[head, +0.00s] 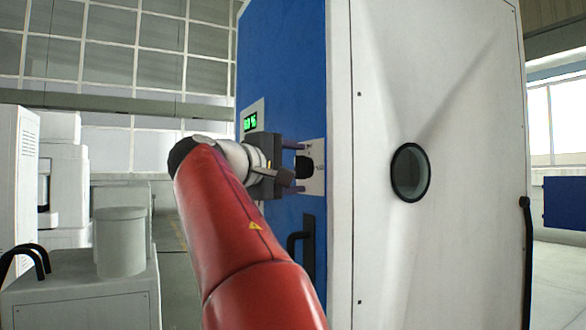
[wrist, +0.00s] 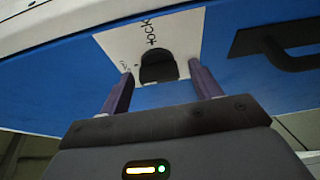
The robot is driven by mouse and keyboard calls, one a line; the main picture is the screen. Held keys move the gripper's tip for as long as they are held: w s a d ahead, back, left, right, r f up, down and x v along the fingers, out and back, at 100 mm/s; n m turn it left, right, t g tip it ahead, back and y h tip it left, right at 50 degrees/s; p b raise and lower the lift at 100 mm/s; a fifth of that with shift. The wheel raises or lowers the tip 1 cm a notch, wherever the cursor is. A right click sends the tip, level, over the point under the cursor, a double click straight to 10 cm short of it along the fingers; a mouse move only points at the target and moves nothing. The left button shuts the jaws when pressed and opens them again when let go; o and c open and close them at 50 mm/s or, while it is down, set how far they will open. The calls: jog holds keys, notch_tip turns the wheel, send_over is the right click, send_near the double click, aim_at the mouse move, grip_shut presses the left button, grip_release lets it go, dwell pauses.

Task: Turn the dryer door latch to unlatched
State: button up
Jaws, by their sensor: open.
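The dryer door latch (head: 304,167) is a dark knob on a white plate (head: 316,185) on the blue dryer door (head: 285,55). In the wrist view the dark latch knob (wrist: 158,67) sits on the white plate (wrist: 185,32), which bears small lettering, partly readable as "lock". My gripper (head: 298,168) faces the plate with its two purple fingers apart. In the wrist view my gripper (wrist: 160,84) has one finger on each side of the knob, with gaps visible. I cannot tell how deep the fingertips reach around it.
A black door handle (head: 300,245) is below the latch; it also shows in the wrist view (wrist: 285,48). A green display (head: 250,121) is above left of the latch. The white side panel (head: 440,90) has a round porthole (head: 410,172). A grey cabinet (head: 85,305) with a cylinder stands left.

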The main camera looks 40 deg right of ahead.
jog(key=s+a+b, duration=0.1)
jog(key=a, duration=0.6)
jog(key=shift+a, duration=0.35)
jog(key=shift+s, duration=0.1)
jog(key=s+a+f+t+y, duration=0.1)
jog(key=s+a+f+y, duration=0.2)
jog(key=f, duration=0.8)
jog(key=s+a+f+n+t+y, duration=0.1)
jog(key=a+f+y, duration=0.35)
jog(key=f, duration=0.65)
jog(key=s+a+f+t+y, duration=0.1)
jog(key=a+f+t+y, duration=0.3)
jog(key=f, duration=0.7)
jog(key=s+a+f+m+g+y, duration=0.1)
jog(key=s+a+f+y, duration=0.2)
jog(key=f, duration=0.4)
jog(key=s+a+f+m+g+y, duration=0.2)
jog(key=s+a+f+y, duration=0.1)
jog(key=f, duration=0.5)
jog(key=shift+s+a, duration=0.55)
jog(key=shift+s, duration=0.55)
